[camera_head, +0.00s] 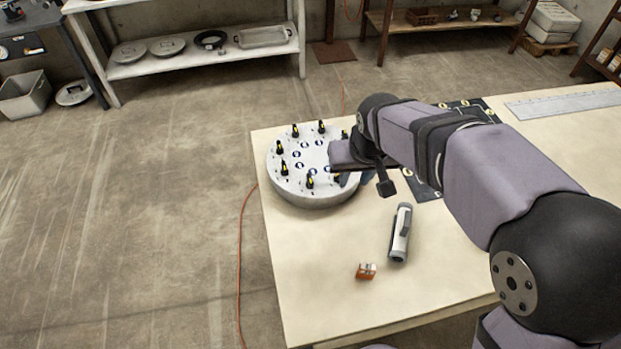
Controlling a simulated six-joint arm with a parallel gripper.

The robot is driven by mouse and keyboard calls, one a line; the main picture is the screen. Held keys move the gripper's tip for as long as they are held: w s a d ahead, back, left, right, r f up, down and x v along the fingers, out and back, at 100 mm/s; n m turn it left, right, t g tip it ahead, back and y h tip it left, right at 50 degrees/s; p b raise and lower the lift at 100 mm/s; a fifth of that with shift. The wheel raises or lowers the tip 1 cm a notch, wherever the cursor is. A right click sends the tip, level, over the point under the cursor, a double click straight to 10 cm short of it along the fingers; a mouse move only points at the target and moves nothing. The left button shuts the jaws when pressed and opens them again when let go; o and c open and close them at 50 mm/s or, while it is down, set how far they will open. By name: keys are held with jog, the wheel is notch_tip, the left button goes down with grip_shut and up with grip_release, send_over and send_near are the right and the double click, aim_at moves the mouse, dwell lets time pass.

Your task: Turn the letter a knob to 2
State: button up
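A round, pale grey panel (318,199) stands on the left end of the table. Several black-and-yellow knobs stand around its top, among them one at the far left (279,147), one at the back (321,127) and one at the front (310,182). Dark round marks with white symbols lie inside the ring. The letters and numbers are too small to read, so I cannot tell which knob is a. My gripper (345,178) is over the panel's right side. Its fingers are mostly hidden and its opening is unclear. The arm hides part of the panel's right side.
A black marked mat (420,187) lies under the arm. A ruler-like grey strip (565,103) lies at the back right.

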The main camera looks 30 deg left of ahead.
jog(key=n+y, duration=0.1)
send_near(310, 178)
jog(key=shift+p+x, duration=0.65)
jog(key=shift+x, duration=3.5)
grip_shut()
